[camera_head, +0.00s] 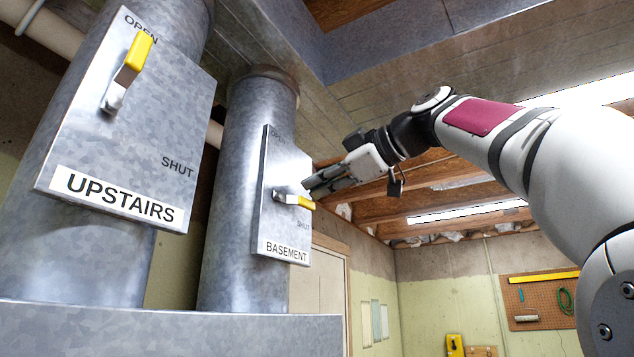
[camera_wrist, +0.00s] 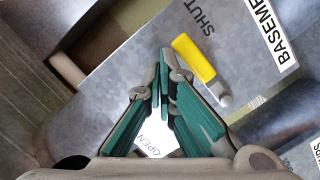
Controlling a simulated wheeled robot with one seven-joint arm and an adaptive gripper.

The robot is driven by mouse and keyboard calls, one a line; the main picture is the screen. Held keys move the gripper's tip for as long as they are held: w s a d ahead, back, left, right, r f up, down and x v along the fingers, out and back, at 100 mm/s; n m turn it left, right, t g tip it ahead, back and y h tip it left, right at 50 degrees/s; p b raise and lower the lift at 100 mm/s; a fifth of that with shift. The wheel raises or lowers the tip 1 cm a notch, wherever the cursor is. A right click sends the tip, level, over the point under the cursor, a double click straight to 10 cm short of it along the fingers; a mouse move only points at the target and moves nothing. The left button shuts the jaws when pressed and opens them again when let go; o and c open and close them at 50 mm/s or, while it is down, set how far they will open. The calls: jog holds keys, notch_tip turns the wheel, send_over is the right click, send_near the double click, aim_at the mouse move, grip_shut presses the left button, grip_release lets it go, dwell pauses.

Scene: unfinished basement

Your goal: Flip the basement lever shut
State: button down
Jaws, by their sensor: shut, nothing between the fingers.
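The basement lever has a yellow handle (camera_head: 300,202) on a grey metal pivot, on the plate labelled BASEMENT (camera_head: 286,250). The handle points right, roughly level across the plate, just above the word SHUT and away from OPEN at the top. In the wrist view the yellow handle (camera_wrist: 194,60) lies right of my fingertips, near the word SHUT. My gripper (camera_head: 309,187) is just above the handle, in front of the plate. Its green fingers (camera_wrist: 163,80) are closed together with nothing between them. Whether a finger touches the handle cannot be told.
The upstairs plate (camera_head: 75,140) on the larger duct at left has its yellow lever (camera_head: 133,52) pointing up toward OPEN. Metal ducts (camera_head: 235,220) stand behind the plates. A pegboard (camera_head: 540,298) hangs on the far wall. Open room lies right of the basement plate.

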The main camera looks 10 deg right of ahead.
jog(key=shift+s+d, duration=0.1)
dwell(0.6)
jog(key=v, duration=1.1)
jog(key=shift+s+d, duration=0.25)
jog(key=shift+s, duration=0.05)
jog(key=shift+f, duration=0.1)
notch_tip(320, 180, down, 24)
jog(key=s+m+g+h, duration=0.2)
jog(key=m+h, duration=0.3)
jog(key=m, duration=0.7)
jog(key=s+d+f+m+g+h, duration=0.1)
jog(key=s+f, duration=0.4)
jog(key=f, duration=0.5)
jog(key=s+d+f+m+g+h, duration=0.1)
jog(key=s+f, duration=0.4)
jog(key=f, duration=0.6)
jog(key=s+d+f+m+g+h, duration=0.1)
jog(key=s+f+m+g+h, duration=0.1)
jog(key=f, duration=0.8)
jog(key=s+m+h, duration=0.1)
jog(key=s+m, duration=0.1)
jog(key=s, duration=0.1)
jog(key=shift+d+f+m+g+h, duration=0.2)
jog(key=shift+f+m+g+h, duration=0.1)
jog(key=shift+f, duration=0.1)
jog(key=shift+w, duration=0.1)
